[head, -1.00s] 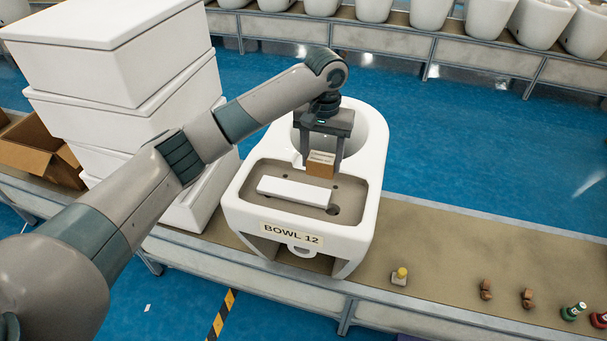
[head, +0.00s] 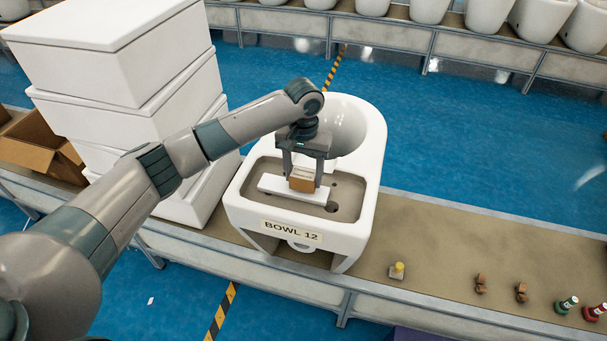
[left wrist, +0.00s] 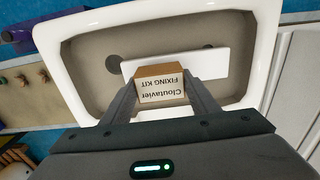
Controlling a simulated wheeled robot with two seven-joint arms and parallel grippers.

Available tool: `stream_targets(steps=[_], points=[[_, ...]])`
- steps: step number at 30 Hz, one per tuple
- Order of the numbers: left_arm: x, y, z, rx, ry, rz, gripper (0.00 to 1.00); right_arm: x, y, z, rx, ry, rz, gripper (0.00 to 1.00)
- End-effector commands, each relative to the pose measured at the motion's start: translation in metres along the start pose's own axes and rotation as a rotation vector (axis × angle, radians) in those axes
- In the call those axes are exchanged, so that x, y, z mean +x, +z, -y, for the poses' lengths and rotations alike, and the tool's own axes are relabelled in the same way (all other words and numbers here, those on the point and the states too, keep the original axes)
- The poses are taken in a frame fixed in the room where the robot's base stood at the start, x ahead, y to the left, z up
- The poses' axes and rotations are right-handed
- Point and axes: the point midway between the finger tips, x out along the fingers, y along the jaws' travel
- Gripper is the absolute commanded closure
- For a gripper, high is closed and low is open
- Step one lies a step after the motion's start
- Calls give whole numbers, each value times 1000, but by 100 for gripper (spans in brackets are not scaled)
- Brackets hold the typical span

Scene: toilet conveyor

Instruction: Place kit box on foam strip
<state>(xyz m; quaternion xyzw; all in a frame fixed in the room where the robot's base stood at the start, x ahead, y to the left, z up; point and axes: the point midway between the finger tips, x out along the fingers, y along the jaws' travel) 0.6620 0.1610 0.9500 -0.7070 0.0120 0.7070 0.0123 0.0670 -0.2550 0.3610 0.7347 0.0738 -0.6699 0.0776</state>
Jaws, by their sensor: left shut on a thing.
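The kit box (head: 302,180) is a small brown carton with a white label reading "Cloutavier FIXING KIT" in the left wrist view (left wrist: 161,87). My left gripper (head: 304,182) is shut on it, one finger at each side. The white foam strip (head: 272,185) lies in the recessed deck of the toilet labelled BOWL 12 (head: 345,238); it also shows in the left wrist view (left wrist: 208,64). The box is over the strip's middle to right part in the head view. I cannot tell whether it touches the strip. My right gripper is not in view.
The toilet stands on a conveyor (head: 430,230). White stacked boxes (head: 130,120) and an open cardboard carton (head: 38,146) are at left. A second conveyor with toilets runs behind.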

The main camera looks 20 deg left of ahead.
Motion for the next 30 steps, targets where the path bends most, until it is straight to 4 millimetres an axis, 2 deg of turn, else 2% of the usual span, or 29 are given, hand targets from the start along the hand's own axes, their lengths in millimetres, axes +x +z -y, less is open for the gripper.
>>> stream_targets(steps=[4, 16, 17, 18, 30], points=[[10, 0, 0, 0, 1, 0, 70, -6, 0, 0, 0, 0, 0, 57], [13, 0, 0, -1, 0, 0, 70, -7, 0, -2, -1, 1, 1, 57], [14, 0, 0, -1, 0, 0, 39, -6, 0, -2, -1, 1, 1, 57], [14, 0, 0, -1, 0, 0, 29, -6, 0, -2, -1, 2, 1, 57], [12, 0, 0, 0, 0, -1, 27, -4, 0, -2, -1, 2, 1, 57]])
